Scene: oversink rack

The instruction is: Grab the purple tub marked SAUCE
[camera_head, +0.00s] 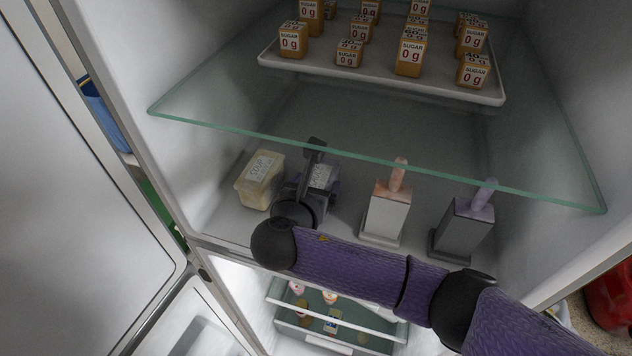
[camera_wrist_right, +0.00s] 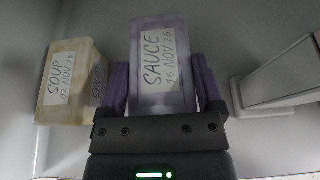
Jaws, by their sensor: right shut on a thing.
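The purple tub (camera_wrist_right: 163,62) has a white label reading SAUCE 16 NOV 26 and sits between the two fingers of my right gripper (camera_wrist_right: 162,90) in the right wrist view. The gripper is shut on its sides. In the head view the tub (camera_head: 323,177) is mostly hidden behind my right gripper (camera_head: 308,190), on the fridge's lower shelf. My left gripper is not in view.
A cream tub marked SOUP (camera_wrist_right: 75,80) stands close to the left; it also shows in the head view (camera_head: 259,180). White (camera_head: 386,213) and grey (camera_head: 464,228) holders stand to the right. A glass shelf (camera_head: 380,120) with a tray (camera_head: 380,79) of sugar boxes is above.

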